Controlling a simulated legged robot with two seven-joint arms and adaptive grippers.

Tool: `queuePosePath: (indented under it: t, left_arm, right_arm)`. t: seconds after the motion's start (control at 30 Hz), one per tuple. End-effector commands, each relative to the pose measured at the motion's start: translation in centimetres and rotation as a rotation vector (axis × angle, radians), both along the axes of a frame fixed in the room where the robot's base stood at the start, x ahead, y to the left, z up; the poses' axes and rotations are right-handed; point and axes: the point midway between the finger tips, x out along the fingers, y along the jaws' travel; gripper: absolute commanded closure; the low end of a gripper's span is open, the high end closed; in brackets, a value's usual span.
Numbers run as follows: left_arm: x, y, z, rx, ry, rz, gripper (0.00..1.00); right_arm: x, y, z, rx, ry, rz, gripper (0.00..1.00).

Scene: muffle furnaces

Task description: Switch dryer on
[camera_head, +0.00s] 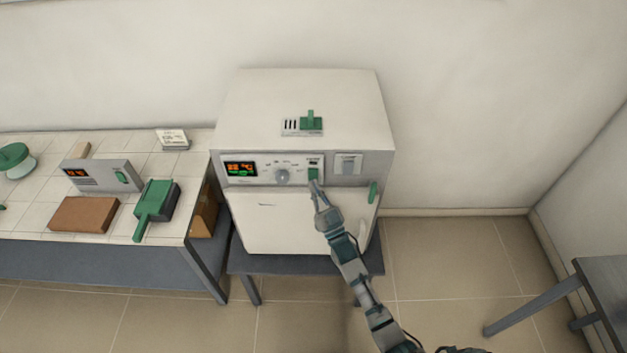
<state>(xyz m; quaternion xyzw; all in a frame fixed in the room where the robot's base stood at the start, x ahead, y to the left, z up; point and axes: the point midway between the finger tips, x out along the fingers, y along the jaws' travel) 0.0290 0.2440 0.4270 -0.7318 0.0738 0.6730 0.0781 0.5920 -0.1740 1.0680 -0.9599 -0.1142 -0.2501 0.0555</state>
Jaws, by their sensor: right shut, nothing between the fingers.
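The dryer (305,105) is a large white box with a grey front control panel. The panel carries a lit display (240,169), a round knob (282,177) and a green switch (314,173) right of the knob. My right gripper (313,184) is shut and empty, with its tips just below or against the green switch. I cannot tell whether they touch. The fingertips partly cover the switch's lower edge. My left gripper is not in view.
The dryer stands on a dark low table (372,262). A green handle (373,192) is at its front right. At left, a tiled bench (105,215) holds a brown block (84,214), a grey device (103,176) and a green-handled tool (153,205). Another table (606,290) is at right.

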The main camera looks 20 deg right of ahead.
Motion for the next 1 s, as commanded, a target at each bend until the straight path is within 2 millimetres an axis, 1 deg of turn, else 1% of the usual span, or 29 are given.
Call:
queuePosePath:
  t: [0.57,0.83,1.0]
  left_arm:
    - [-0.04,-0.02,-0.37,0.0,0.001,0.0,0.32]
    - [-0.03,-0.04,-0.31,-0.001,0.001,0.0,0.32]
    - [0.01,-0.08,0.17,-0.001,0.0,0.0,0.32]
  right_arm:
    - [0.65,-0.18,-0.13,0.0,0.001,0.0,1.0]
    - [0.59,-0.17,-0.08,0.0,0.0,0.0,1.0]
    - [0.09,-0.08,0.12,0.0,0.0,0.0,1.0]
